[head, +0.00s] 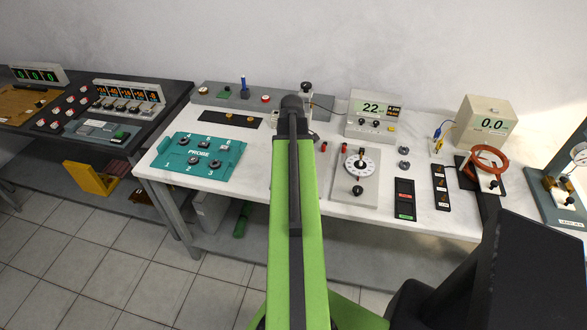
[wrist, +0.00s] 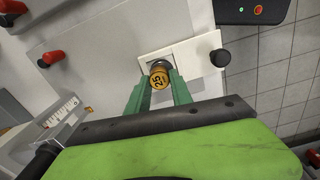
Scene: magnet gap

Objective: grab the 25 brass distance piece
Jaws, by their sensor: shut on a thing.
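The brass distance piece (wrist: 159,79) shows in the wrist view as a short golden cylinder with a dark "25" on its face. My gripper (wrist: 158,82) has its two green fingers closed on either side of it. A dark round part shows just beyond the piece, against a white plate (wrist: 204,52); I cannot tell whether the piece touches it. In the head view my green arm reaches over the white bench (head: 330,222), and my gripper and the held piece are hidden.
A black knob (wrist: 220,58) sits at the plate's right end. Red knobs (wrist: 52,57) stand at left. The head view shows a teal probe board (head: 200,157), a dial plate (head: 357,178) and meters (head: 374,116) on the bench. Tiled floor (head: 110,265) lies in front.

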